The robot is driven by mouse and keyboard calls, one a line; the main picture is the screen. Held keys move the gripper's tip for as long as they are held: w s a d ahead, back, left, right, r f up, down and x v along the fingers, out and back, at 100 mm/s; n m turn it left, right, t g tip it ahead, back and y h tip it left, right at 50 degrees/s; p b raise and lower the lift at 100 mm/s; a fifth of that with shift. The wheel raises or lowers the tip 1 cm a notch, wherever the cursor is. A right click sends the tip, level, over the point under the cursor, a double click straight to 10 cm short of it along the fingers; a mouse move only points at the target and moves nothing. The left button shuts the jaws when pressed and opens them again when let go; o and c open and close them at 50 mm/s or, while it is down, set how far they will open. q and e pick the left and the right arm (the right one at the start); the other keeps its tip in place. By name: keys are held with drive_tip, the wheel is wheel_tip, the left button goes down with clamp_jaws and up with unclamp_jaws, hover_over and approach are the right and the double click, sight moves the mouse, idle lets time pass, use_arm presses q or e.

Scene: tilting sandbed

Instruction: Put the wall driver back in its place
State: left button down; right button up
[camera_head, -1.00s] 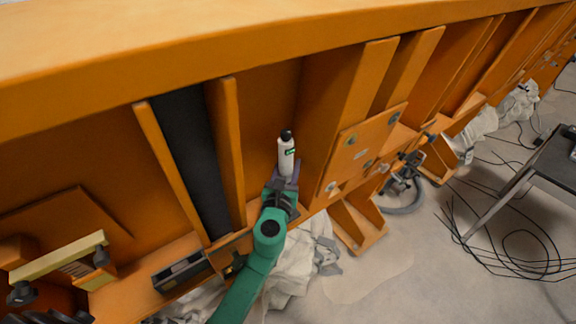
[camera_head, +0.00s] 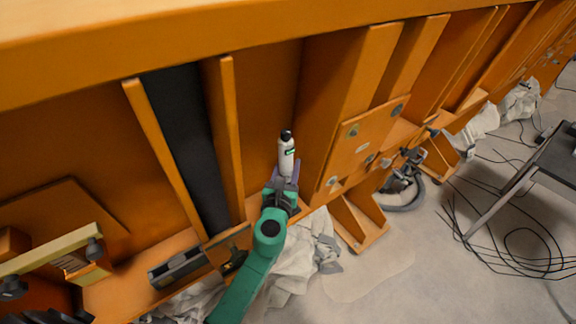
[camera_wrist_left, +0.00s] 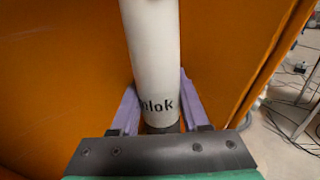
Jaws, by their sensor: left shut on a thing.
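The bottle's top is out of that view. I cannot tell which thing is the wall driver. My right gripper is not in view.
Orange ribs (camera_head: 231,135) and a bolted plate (camera_head: 365,148) stand out from the wall. A dark tool or case (camera_head: 180,268) lies on the ledge. A yellow bar (camera_head: 50,248) is at lower left. Crumpled white cloth and cables lie on the floor.

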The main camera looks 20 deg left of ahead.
use_arm(q)
drive_tip(key=shift+f+b, duration=2.25)
drive_tip(key=shift+f, duration=0.2)
drive_tip(key=shift+c, duration=2.2)
unclamp_jaws()
drive_tip(key=shift+o, duration=0.6)
drive_tip(key=shift+s+a, duration=0.1)
drive_tip(key=o, duration=0.3)
drive_tip(key=shift+f, duration=0.1)
